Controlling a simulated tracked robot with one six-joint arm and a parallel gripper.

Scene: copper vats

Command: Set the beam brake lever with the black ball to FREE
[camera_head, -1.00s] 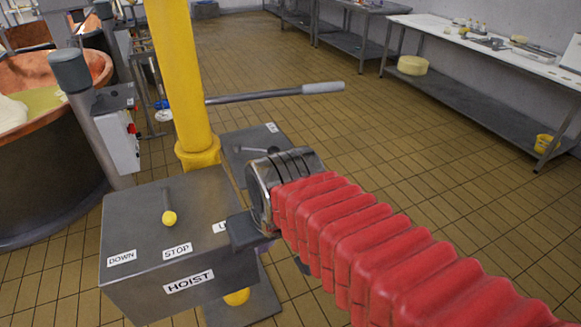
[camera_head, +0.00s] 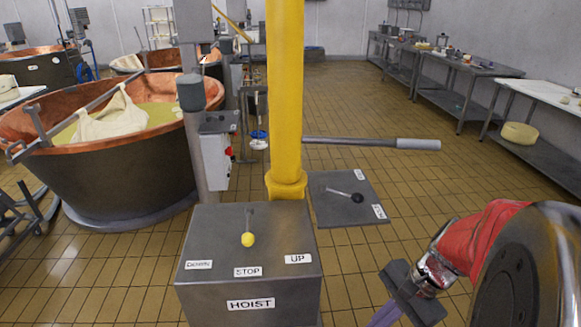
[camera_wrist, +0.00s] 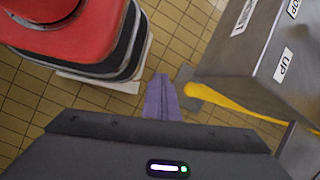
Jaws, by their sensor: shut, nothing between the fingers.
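The beam brake lever (camera_head: 342,193) with its black ball (camera_head: 357,198) lies on a flat dark grey plate (camera_head: 330,213) right of the yellow column. The ball end points right, nearer the direction of the lower-right label (camera_head: 379,211) than the upper-right label (camera_head: 360,174). Both labels are too small to read surely. My gripper (camera_head: 385,316) is at the lower right, nearer the camera than the plate and apart from the lever. Its purple fingers also show in the wrist view (camera_wrist: 162,98), together and empty over the floor. The wrist view does not show the black ball.
The hoist box (camera_head: 250,285), with a yellow-ball lever (camera_head: 248,239) and DOWN, STOP and UP labels, stands in front of the yellow column (camera_head: 285,100). A grey-handled bar (camera_head: 370,142) sticks out right above the plate. A copper vat (camera_head: 120,180) is left. Open floor lies right.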

